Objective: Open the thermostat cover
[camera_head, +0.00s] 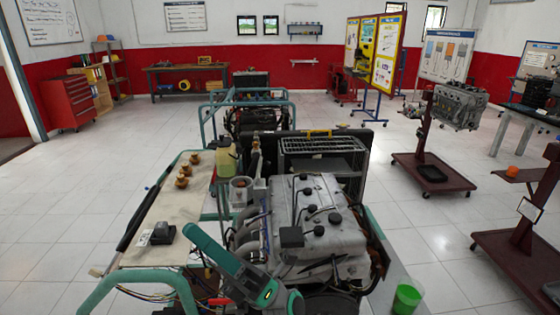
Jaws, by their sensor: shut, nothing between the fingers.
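The engine (330,235) stands on a teal frame in the lower middle, with a pale grey top and several black caps. I cannot tell for sure which part is the thermostat cover. A grey cylindrical part (240,194) with a round top stands at the engine's left rear. What looks like a teal and grey link of my arm crosses the engine's near left corner and hides part of it. I cannot make out my gripper's fingers anywhere in this view.
A beige side tray (155,213) left of the engine holds brass-coloured parts (183,171) and a small black device (162,233). A yellowish bottle (226,160) stands behind. A green cup (407,298) is at the lower right. Open floor lies on both sides.

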